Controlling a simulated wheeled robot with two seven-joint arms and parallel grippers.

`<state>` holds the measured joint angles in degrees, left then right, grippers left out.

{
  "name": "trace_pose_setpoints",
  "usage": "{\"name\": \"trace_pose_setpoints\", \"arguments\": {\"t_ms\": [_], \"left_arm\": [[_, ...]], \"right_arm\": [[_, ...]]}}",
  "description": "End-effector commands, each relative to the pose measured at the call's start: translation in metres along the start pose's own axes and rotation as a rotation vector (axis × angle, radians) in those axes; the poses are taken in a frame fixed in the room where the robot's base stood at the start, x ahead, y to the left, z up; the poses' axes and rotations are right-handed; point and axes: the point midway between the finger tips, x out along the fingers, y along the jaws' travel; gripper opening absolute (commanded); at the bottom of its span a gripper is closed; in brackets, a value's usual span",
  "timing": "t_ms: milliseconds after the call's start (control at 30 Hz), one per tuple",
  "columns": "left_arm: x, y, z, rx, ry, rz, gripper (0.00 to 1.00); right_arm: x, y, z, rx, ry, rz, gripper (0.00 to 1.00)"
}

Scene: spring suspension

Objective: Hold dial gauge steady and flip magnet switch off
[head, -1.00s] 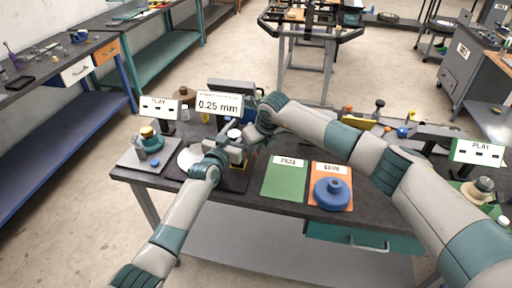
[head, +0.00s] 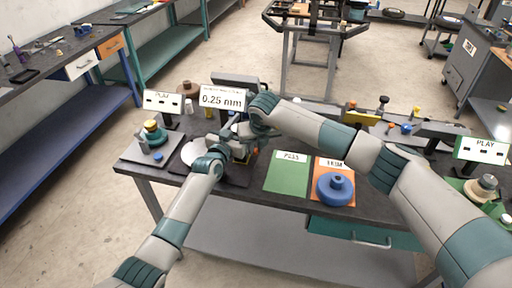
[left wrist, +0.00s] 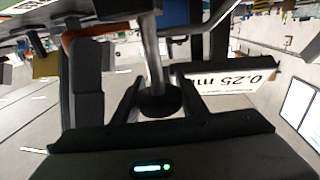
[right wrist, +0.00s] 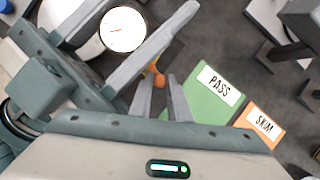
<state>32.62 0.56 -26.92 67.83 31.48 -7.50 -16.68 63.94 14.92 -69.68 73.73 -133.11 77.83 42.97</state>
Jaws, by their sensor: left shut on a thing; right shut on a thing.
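The dial gauge shows its white round face in the right wrist view (right wrist: 122,28), between the fingers of my left gripper. In the left wrist view a dark round part on a stem sits between the left gripper's fingers (left wrist: 160,97). In the head view my left gripper (head: 232,133) is over the dark plate, and the gauge is largely hidden by the arms. My right gripper (right wrist: 162,88) is lower and close beside it, shut at a small orange lever (right wrist: 155,76), apparently the magnet switch. The fingertips partly hide it, so its position is unclear.
A display reading 0.25 mm (head: 222,98) stands behind the grippers. A green PASS mat (head: 285,180) and an orange SKIM mat (head: 322,168) lie to the right, with a blue flanged part (head: 336,188) on the SKIM mat. A grey plate with a teal-yellow part (head: 153,133) is left.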

Motion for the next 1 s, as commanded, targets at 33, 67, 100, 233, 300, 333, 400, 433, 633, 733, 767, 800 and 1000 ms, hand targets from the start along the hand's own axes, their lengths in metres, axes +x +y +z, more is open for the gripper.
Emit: {"name": "trace_pose_setpoints", "arguments": {"t_ms": [33,67,100,233,300,333,400,433,633,733,767,800,1000], "left_arm": [[0.001,0.002,-0.003,-0.004,0.006,0.002,0.04],[0.001,0.002,-0.003,-0.003,0.006,0.002,0.04],[0.001,0.002,-0.003,-0.003,0.006,0.002,0.04],[0.001,0.003,-0.003,-0.001,0.006,0.003,0.04],[0.001,0.003,-0.003,-0.001,0.006,0.003,0.04],[0.001,0.003,-0.003,0.0,0.006,0.003,0.04],[0.001,0.003,-0.003,0.0,0.006,0.004,0.04],[0.001,0.003,-0.003,0.0,0.006,0.004,0.04],[0.001,0.003,-0.003,0.001,0.005,0.004,0.04],[0.001,0.004,-0.003,0.001,0.004,0.004,0.04],[0.001,0.004,-0.002,0.001,0.003,0.004,0.04],[0.001,0.004,-0.002,0.001,0.003,0.004,0.04],[0.001,0.004,0.0,0.001,0.0,0.005,0.04]], "right_arm": [[0.004,0.003,-0.006,-0.003,0.01,0.003,0.23],[0.004,0.003,-0.005,-0.003,0.01,0.003,0.3],[0.004,0.003,-0.005,-0.003,0.009,0.003,0.35],[0.004,0.004,-0.005,-0.004,0.008,0.005,0.35],[0.003,0.004,-0.004,-0.004,0.007,0.006,0.35],[0.003,0.004,-0.004,-0.005,0.007,0.006,0.35],[0.003,0.005,-0.004,-0.005,0.006,0.007,0.35],[0.002,0.005,-0.004,-0.005,0.006,0.007,0.35],[-0.006,0.006,-0.003,-0.006,0.003,0.01,0.35],[-0.015,0.006,-0.002,-0.007,0.002,0.011,0.35],[-0.019,0.006,-0.002,-0.007,0.001,0.011,0.35],[-0.024,0.007,-0.001,-0.008,0.0,0.012,0.35],[-0.051,0.006,0.0,-0.007,-0.003,0.012,0.35]]}}
